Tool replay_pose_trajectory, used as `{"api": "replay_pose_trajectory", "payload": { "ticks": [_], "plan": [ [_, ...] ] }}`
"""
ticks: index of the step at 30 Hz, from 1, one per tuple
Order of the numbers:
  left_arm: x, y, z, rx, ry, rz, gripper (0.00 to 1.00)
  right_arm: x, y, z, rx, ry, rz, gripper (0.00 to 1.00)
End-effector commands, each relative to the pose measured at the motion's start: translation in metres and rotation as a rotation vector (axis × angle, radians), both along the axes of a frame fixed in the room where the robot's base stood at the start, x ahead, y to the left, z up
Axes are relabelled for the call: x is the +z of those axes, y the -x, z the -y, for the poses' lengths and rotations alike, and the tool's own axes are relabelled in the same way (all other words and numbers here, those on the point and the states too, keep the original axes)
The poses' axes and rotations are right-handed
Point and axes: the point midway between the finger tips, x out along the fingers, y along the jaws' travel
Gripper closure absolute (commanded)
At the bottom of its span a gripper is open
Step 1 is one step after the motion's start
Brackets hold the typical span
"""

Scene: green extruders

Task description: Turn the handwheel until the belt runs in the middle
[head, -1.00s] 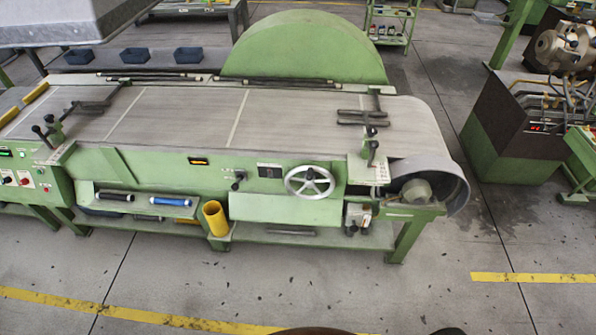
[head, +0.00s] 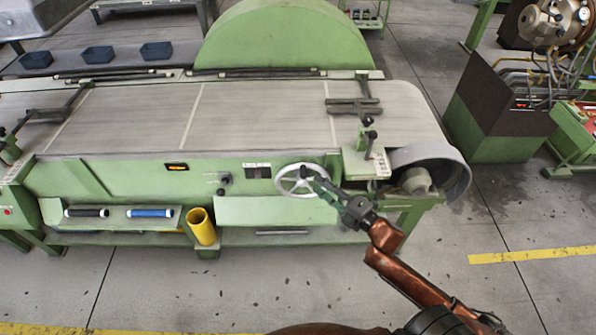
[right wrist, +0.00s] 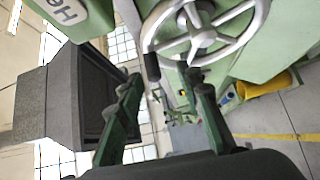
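The handwheel (head: 292,180) is a pale spoked wheel on the green front panel of the machine. The wide grey belt (head: 250,115) lies on top, with pale lines across it, and wraps over the right end roller. My right gripper (head: 322,187) is at the right side of the handwheel and covers part of its rim. In the right wrist view its two green fingers (right wrist: 163,77) are apart. The handwheel also shows there, at the upper right (right wrist: 198,38), with a dark handle (right wrist: 151,67) seen between the fingers; contact cannot be told. My left gripper is out of view.
A yellow tube (head: 202,227) stands by the lower shelf, beside black and blue rolls. The end roller's grey guard (head: 458,178) juts out at the right. Dark bins (head: 97,55) stand behind. The floor in front is clear.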

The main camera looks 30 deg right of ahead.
Motion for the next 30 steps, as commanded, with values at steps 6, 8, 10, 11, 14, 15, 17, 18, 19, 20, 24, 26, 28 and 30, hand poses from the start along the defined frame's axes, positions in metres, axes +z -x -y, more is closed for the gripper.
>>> {"api": "replay_pose_trajectory", "payload": {
  "ticks": [6,8,10,11,14,15,17,18,19,20,24,26,28,30],
  "plan": [
    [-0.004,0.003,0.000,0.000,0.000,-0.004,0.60,0.013,-0.013,-0.010,0.016,0.020,0.026,0.67],
    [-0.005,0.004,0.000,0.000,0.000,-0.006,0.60,0.013,-0.023,-0.012,0.017,0.020,0.026,0.67],
    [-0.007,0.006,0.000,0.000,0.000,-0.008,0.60,0.012,-0.034,-0.015,0.016,0.020,0.025,0.67],
    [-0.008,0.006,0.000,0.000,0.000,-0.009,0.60,0.012,-0.039,-0.016,0.017,0.019,0.025,0.67],
    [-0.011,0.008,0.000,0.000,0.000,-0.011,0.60,0.012,-0.054,-0.020,0.016,0.019,0.024,0.67],
    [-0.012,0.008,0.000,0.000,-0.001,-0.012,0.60,0.011,-0.059,-0.021,0.016,0.019,0.024,0.67],
    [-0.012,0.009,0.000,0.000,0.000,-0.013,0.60,0.012,-0.065,-0.023,0.018,0.019,0.024,0.67],
    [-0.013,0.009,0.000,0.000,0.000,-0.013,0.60,0.011,-0.068,-0.024,0.018,0.018,0.023,0.67],
    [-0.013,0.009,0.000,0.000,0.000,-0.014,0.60,0.011,-0.070,-0.025,0.017,0.017,0.022,0.67],
    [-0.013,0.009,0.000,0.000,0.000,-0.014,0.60,0.011,-0.072,-0.025,0.017,0.017,0.022,0.67],
    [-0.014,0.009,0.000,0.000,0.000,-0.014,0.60,0.011,-0.076,-0.026,0.017,0.018,0.021,0.67],
    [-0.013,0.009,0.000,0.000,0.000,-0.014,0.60,0.011,-0.076,-0.026,0.017,0.018,0.021,0.67],
    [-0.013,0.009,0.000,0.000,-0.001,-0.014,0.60,0.011,-0.076,-0.026,0.017,0.018,0.021,0.67],
    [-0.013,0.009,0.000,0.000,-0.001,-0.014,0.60,0.011,-0.075,-0.026,0.017,0.018,0.021,0.68]
  ]
}}
